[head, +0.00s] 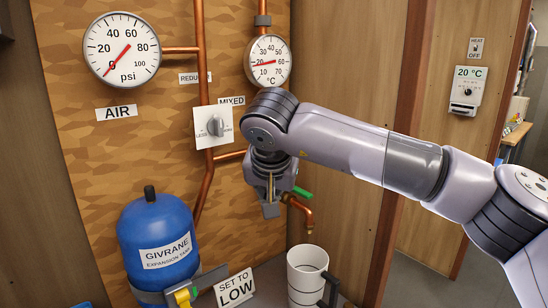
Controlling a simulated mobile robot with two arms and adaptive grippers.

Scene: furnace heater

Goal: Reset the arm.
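My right arm comes in from the right and bends down at the wrist in front of the wooden panel (170,150). My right gripper (270,208) points down, just left of a green-handled tap (301,191) on a copper pipe. Its fingers are small and seen at an angle, so I cannot tell if they are open or shut. I see nothing hanging from it. I cannot tell whether it touches the tap.
A selector knob (214,126), a pressure gauge (122,50) and a temperature gauge (269,61) are near the arm. Below stand a blue expansion tank (160,225), a "SET TO LOW" sign (234,289) and a white mug-like container (305,280). A thermostat (467,90) hangs at right.

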